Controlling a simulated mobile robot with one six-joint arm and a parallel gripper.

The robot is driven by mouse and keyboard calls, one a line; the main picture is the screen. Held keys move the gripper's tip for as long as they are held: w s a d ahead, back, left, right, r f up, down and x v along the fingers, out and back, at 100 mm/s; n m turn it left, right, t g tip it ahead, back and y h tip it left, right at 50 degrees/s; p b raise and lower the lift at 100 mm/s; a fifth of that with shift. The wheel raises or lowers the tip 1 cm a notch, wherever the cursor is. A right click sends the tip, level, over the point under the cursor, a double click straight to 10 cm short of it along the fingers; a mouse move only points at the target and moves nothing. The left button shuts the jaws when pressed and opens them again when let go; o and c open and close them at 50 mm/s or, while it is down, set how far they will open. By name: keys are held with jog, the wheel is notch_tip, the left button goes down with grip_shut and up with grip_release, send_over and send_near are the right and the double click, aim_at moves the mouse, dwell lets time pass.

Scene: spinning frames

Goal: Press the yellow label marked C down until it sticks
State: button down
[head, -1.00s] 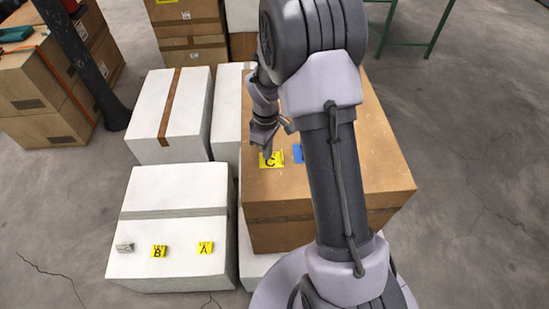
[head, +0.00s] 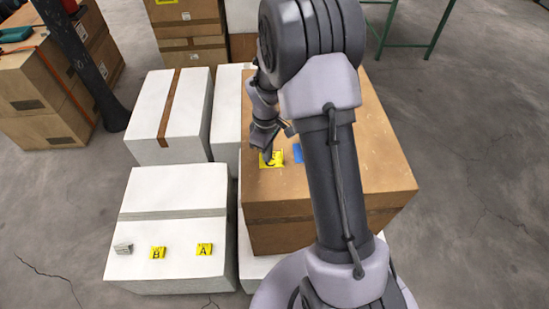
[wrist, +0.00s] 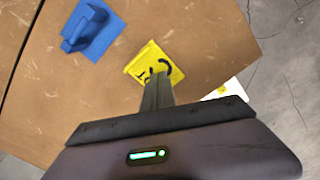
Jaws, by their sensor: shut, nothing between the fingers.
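The yellow label marked C (head: 278,158) lies on top of the large brown box (head: 375,170), near its left edge. It also shows in the wrist view (wrist: 147,60), with part of the letter covered by my fingers. My gripper (head: 266,155) is shut and empty, pointing down with its fingertips over the label. In the wrist view my gripper's fingers (wrist: 158,82) overlap the label's lower edge; they look to be at or very near its surface. I cannot tell for sure whether they touch it.
A blue object (wrist: 92,30) with a raised handle sits on the brown box beside the label. Labels B (head: 158,253) and A (head: 204,249) and a small grey item (head: 123,249) lie on the white box (head: 172,190) at left.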

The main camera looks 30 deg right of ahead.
notch_tip(320, 180, up, 8)
jog(key=p, duration=0.6)
jog(key=shift+f, duration=0.15)
notch_tip(320, 180, down, 6)
jog(key=b, duration=0.9)
jog(key=shift+f, duration=0.1)
jog(key=shift+b, duration=0.3)
dwell(1.5)
jog(key=shift+f+b, duration=0.55)
jog(key=shift+f, duration=0.3)
jog(key=shift+r, duration=0.1)
